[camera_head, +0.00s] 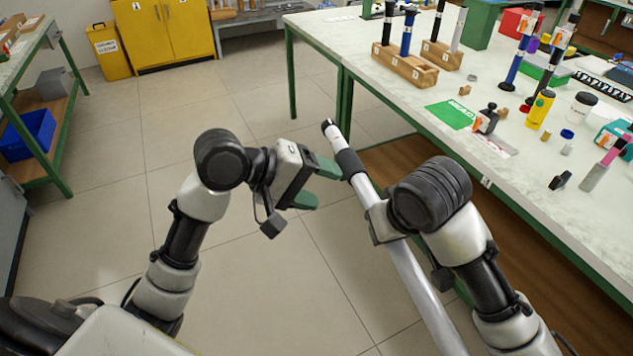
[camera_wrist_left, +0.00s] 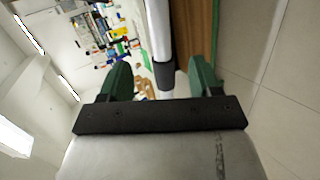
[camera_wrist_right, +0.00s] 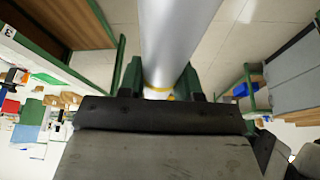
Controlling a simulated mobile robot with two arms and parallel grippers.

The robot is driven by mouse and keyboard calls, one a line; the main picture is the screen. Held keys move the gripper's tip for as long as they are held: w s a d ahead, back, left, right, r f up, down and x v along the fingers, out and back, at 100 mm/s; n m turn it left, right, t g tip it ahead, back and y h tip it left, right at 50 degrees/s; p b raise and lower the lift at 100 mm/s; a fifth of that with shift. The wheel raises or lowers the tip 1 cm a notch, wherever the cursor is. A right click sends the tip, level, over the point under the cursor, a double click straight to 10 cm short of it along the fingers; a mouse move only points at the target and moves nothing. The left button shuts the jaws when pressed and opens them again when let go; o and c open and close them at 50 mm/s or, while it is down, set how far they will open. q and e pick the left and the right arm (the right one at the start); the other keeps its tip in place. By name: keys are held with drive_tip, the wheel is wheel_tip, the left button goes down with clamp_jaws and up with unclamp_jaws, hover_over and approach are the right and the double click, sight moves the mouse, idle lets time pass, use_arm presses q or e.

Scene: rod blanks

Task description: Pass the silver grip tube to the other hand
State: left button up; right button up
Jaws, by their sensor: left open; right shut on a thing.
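The silver grip tube (camera_head: 407,272) is a long silver rod with a black grip band and a dark tip at its far end. It slants from the bottom of the head view up to the left. My right gripper (camera_head: 378,222) is shut on it below the black band; the tube also fills the jaws in the right wrist view (camera_wrist_right: 170,45). My left gripper (camera_head: 322,184) is open and empty, its green fingers pointing at the black band. In the left wrist view the tube (camera_wrist_left: 159,30) shows between the open fingers, ahead of them; contact cannot be told.
A green-legged workbench (camera_head: 415,100) stands at the right, with wooden racks (camera_head: 405,65), a green mat (camera_head: 450,114), a yellow bottle (camera_head: 540,109) and a cup (camera_head: 580,108) on it. A shelf with a blue bin (camera_head: 28,132) is at the left. The floor between is clear.

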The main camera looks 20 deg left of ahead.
sight(364, 198)
use_arm(q)
drive_tip(key=x, duration=1.1)
drive_tip(key=shift+w+d, duration=0.2)
drive_tip(key=shift+d, duration=0.25)
drive_tip(key=c, duration=0.9)
drive_tip(key=shift+c, duration=0.7)
use_arm(e)
drive_tip(key=o, duration=1)
drive_tip(key=shift+o, duration=0.2)
